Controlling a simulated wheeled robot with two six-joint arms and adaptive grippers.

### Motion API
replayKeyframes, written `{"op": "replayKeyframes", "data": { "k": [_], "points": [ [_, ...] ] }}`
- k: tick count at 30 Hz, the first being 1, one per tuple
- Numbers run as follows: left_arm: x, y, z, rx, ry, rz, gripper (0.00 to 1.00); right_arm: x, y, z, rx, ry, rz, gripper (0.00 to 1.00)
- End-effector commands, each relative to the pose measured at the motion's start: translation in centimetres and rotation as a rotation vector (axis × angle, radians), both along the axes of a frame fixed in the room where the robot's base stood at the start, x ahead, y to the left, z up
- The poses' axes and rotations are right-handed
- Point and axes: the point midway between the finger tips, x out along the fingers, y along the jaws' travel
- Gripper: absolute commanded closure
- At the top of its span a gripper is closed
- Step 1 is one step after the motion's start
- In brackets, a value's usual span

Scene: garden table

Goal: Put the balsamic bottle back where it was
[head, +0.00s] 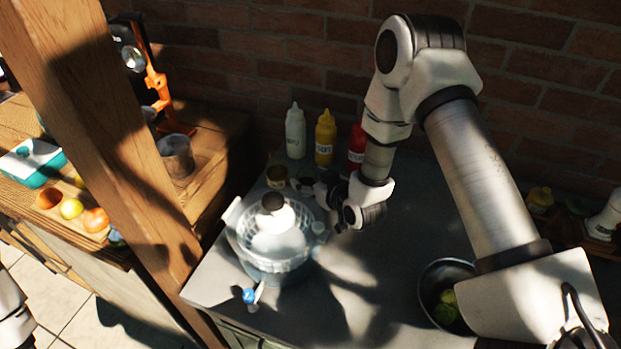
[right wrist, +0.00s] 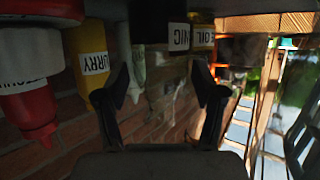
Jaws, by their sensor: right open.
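A dark bottle (right wrist: 150,22) with a white label, of which only the last letters can be read, seems to be the balsamic bottle. In the right wrist view it stands upside down in the picture, at the top between my finger lines. My right gripper (right wrist: 163,85) is open, and I see no contact with the bottle. In the head view the right gripper (head: 318,188) is just behind and right of the clear bowl, low over the counter. I cannot make out the balsamic bottle there. My left gripper is out of view.
An oil bottle (right wrist: 202,38) stands beside the dark bottle. White (head: 295,132), yellow (head: 325,138) and red (head: 356,148) squeeze bottles stand by the brick wall. The clear bowl (head: 240,242) is in front. A dark bowl (head: 432,275) is right; the middle counter (head: 390,300) is clear.

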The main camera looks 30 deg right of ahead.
Motion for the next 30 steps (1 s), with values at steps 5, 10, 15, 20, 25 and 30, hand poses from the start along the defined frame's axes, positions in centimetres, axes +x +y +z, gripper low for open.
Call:
{"op": "replayKeyframes", "data": {
  "k": [5, 10, 15, 20, 25, 30],
  "points": [
    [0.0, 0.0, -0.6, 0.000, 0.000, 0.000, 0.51, -1.8, -0.2, 0.8, 0.003, 0.001, -0.002, 0.31],
    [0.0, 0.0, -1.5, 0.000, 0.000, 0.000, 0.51, -5.1, -0.6, 2.2, 0.004, -0.001, -0.003, 0.31],
    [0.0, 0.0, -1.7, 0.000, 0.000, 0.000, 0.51, -6.8, -0.7, 3.0, 0.001, 0.000, 0.000, 0.31],
    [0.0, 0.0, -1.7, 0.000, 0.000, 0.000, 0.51, -6.9, -0.7, 3.2, -0.001, 0.000, 0.001, 0.31],
    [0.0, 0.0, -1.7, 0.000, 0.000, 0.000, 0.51, -6.9, -0.7, 3.2, 0.000, 0.000, 0.000, 0.31],
    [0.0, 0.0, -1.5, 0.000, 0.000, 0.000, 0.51, -6.9, -0.7, 3.3, 0.000, 0.000, 0.000, 0.31]
  ]
}}
